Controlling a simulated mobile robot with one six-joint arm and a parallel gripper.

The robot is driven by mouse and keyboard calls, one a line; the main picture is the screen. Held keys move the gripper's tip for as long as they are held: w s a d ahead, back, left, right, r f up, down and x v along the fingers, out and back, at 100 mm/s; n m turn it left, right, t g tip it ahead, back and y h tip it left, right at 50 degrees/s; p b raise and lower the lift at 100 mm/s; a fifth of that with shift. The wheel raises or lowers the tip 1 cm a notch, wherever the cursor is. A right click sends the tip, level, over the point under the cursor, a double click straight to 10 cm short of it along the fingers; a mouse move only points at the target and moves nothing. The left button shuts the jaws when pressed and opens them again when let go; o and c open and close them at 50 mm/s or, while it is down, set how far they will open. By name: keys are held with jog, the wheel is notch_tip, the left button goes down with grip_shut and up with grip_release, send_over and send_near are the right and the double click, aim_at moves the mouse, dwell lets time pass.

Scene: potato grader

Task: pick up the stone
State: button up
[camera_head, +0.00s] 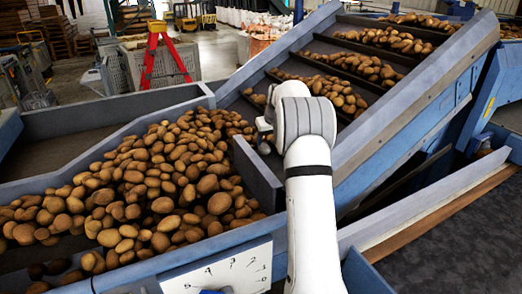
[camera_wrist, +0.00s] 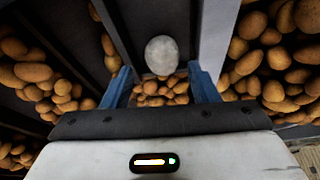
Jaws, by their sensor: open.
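The stone (camera_wrist: 161,55) is a pale grey, rounded lump in the wrist view, lighter and smoother than the brown potatoes around it. It lies in line with the gap between the fingers, a little beyond the fingertips. My gripper (camera_wrist: 160,70) is open, with a blue finger on each side and nothing held. In the head view my gripper (camera_head: 264,132) is mostly hidden behind my white arm, over the lower end of the sloped conveyor. I cannot make out the stone in the head view.
The sloped conveyor (camera_head: 345,62) has dark cross bars with rows of potatoes between them. A large heap of potatoes (camera_head: 150,185) fills the blue hopper (camera_head: 100,112) at left. A grey side plate (camera_head: 257,172) stands close to my arm. A red stand (camera_head: 160,55) is farther back.

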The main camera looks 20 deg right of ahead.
aim_at(265, 146)
jog(key=p+x, duration=0.2)
jog(key=x, duration=0.3)
jog(key=shift+w+a+f, duration=0.15)
jog(key=shift+f, duration=0.1)
jog(key=c, duration=0.8)
jog(key=shift+r, duration=0.1)
